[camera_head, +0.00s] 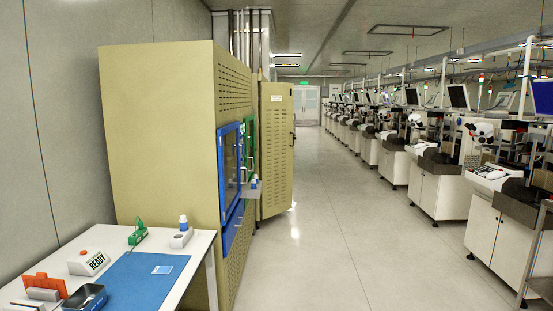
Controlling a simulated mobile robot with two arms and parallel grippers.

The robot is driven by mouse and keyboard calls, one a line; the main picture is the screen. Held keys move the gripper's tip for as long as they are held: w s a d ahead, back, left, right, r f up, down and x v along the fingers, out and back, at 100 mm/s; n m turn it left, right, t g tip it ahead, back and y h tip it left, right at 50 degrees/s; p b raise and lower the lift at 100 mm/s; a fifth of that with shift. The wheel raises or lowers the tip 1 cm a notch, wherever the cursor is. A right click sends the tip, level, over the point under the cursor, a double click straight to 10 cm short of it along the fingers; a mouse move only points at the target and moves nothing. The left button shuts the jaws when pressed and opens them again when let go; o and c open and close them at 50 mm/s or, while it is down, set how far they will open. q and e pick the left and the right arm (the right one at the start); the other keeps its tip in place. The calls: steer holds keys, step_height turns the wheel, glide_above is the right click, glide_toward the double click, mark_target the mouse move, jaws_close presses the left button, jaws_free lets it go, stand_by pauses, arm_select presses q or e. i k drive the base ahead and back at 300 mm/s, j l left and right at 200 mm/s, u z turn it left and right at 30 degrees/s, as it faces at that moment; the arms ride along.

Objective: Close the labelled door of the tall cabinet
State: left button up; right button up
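The tall cabinet (160,130) is olive-yellow and stands left of the aisle, its vented front facing right. A vented door (275,160) of the same colour stands out from the far end of the front into the aisle, open. A small white label (276,98) is near its top, too small to read. A dark handle (293,135) is at its right edge. Neither of my grippers is in view.
Blue-framed (230,165) and green-framed windows are on the cabinet front. The aisle floor (345,220) is clear; machines (440,180) line the right.

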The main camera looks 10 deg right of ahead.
mark_target(275, 103)
steer(key=i+z, duration=0.4)
steer(key=i+j+z, duration=0.1)
steer(key=i+z, duration=0.15)
steer(key=i, duration=2.95)
steer(key=i+u, duration=0.1)
steer(key=i, duration=2.15)
steer(key=i+l+u, duration=0.15)
steer(key=i, duration=1)
